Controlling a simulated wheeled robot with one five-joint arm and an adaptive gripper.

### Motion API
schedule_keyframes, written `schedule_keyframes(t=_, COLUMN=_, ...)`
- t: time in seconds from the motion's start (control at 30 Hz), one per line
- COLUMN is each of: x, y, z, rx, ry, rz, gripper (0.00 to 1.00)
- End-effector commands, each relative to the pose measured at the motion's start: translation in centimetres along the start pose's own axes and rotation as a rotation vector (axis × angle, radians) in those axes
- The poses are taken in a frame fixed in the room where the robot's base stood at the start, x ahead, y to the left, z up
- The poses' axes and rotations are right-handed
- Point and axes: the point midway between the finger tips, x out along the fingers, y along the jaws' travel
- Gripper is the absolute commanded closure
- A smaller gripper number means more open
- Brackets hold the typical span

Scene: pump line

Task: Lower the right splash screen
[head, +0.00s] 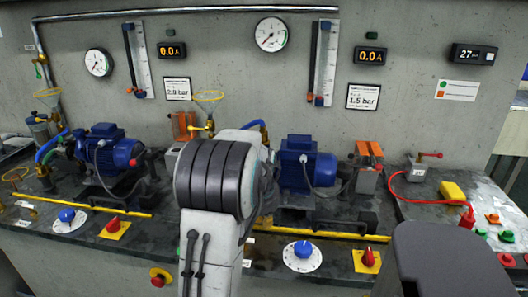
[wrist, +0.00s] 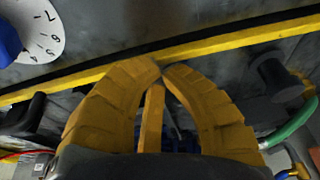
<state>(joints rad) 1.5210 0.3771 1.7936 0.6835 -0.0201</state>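I cannot clearly make out a splash screen panel. At the right pump station a yellow strip (head: 320,233) runs along the bench front, with a dark handle-like part (head: 370,222) behind it. The blue right pump (head: 305,165) stands further back. My arm covers the left part of this station in the head view. In the wrist view my gripper (wrist: 161,67) has yellow fingers with their tips together just short of the yellow strip (wrist: 230,46). A narrow yellow piece shows between the fingers; I cannot tell what it is. Dark parts (wrist: 278,80) lie to the right.
A blue knob on a white dial (head: 302,250) and a red knob on a yellow plate (head: 369,259) sit in front of the strip. The dial also shows in the wrist view (wrist: 38,38). A red cable (head: 400,190) and a yellow block (head: 452,192) lie right.

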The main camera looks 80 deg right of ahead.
Motion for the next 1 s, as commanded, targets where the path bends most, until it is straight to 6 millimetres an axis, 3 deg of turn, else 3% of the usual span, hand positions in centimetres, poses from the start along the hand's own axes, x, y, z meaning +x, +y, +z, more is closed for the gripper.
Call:
schedule_keyframes(t=0.2, x=1.6, y=0.0, z=0.5, rx=0.000, ry=-0.001, rz=0.000, gripper=1.00)
schedule_keyframes(t=0.67, x=1.7, y=0.0, z=0.5, rx=0.000, ry=-0.002, rz=0.000, gripper=1.00)
schedule_keyframes(t=0.87, x=0.8, y=-0.1, z=0.2, rx=-0.002, ry=-0.001, rz=-0.001, gripper=1.00)
schedule_keyframes(t=1.0, x=-0.8, y=-0.3, z=-0.3, rx=-0.005, ry=0.001, rz=-0.002, gripper=1.00)
